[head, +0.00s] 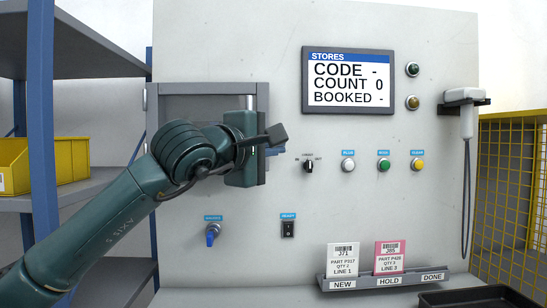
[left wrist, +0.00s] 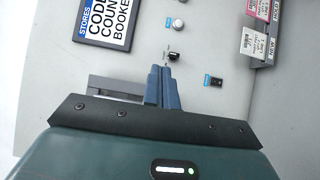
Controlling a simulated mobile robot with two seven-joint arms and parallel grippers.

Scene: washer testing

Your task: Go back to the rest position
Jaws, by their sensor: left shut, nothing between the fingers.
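My left arm comes in from the left in the head view, and its dark green gripper (head: 277,148) is in front of the grey panel (head: 240,50), left of the black selector switch (head: 308,166). In the left wrist view the two blue-grey fingers (left wrist: 163,86) are together, shut with nothing between them. Their tips are near the selector switch (left wrist: 172,57) in that picture; I cannot tell whether they touch it. My gripper and wrist hide part of the recessed frame (head: 200,89) on the panel. My right gripper is not in view.
A screen (head: 348,82) reads CODE -, COUNT 0, BOOKED -. A handheld scanner (head: 465,100) hangs at right. Two cards (head: 342,259) (head: 389,257) stand in a labelled rack (head: 385,281). A black tray (head: 475,298) is at bottom right. Shelving with a yellow bin (head: 70,160) stands left.

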